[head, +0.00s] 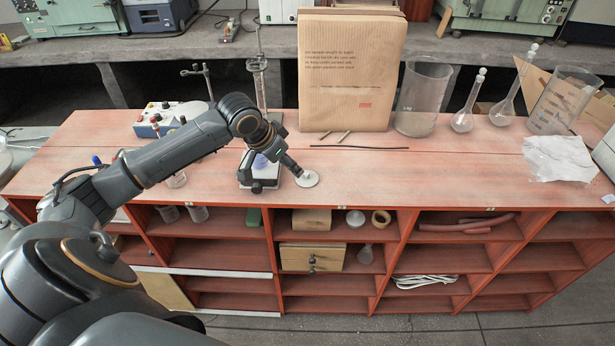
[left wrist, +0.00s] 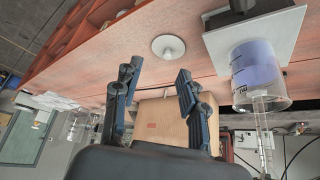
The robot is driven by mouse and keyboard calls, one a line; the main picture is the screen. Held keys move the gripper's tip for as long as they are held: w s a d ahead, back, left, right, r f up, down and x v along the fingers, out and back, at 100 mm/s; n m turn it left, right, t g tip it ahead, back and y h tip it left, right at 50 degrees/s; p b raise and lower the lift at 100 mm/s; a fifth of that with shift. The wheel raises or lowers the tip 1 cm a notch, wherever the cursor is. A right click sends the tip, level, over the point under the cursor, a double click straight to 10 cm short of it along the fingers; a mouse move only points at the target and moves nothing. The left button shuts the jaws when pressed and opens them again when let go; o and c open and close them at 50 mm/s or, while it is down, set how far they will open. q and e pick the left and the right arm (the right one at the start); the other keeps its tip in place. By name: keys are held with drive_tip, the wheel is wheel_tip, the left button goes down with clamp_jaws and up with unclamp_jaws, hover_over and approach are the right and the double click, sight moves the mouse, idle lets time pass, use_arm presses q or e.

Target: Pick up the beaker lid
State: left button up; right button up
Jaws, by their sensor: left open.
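The beaker lid is a small white disc with a knob on top (head: 307,179), lying flat near the front edge of the wooden bench top. In the left wrist view the lid (left wrist: 168,47) lies beyond the fingertips, between their lines and clear of both. My left gripper (head: 294,168) reaches down from the upper left to just beside the lid in the head view. Its two dark fingers (left wrist: 157,70) are spread open with nothing between them. A beaker with blue liquid (left wrist: 257,70) stands on a white-topped plate device (head: 245,168) left of the lid, partly hidden by my arm.
A large brown paper package (head: 350,70) stands behind, with a thin black rod (head: 360,148) in front. A tall glass cylinder (head: 422,95), flasks (head: 467,115) and crumpled white paper (head: 558,158) are at right. The bench right of the lid is clear; open shelves lie below.

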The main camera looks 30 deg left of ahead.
use_arm(q)
wheel_tip(320, 180, up, 3)
drive_tip(key=w+a, duration=0.1)
drive_tip(key=p, duration=0.2)
hover_over(306, 173)
drive_tip(key=s, duration=0.3)
drive_tip(key=f, duration=0.7)
drive_tip(key=shift+w+a+f, duration=0.15)
drive_tip(key=shift+a+f, duration=0.05)
drive_tip(key=shift+a, duration=0.1)
drive_tip(key=p+x, duration=0.1)
drive_tip(key=x, duration=0.3)
drive_tip(key=shift+f, duration=0.35)
drive_tip(key=shift+w+f, duration=0.15)
drive_tip(key=shift+f, duration=0.15)
drive_tip(key=shift+c, duration=0.3)
clamp_jaws()
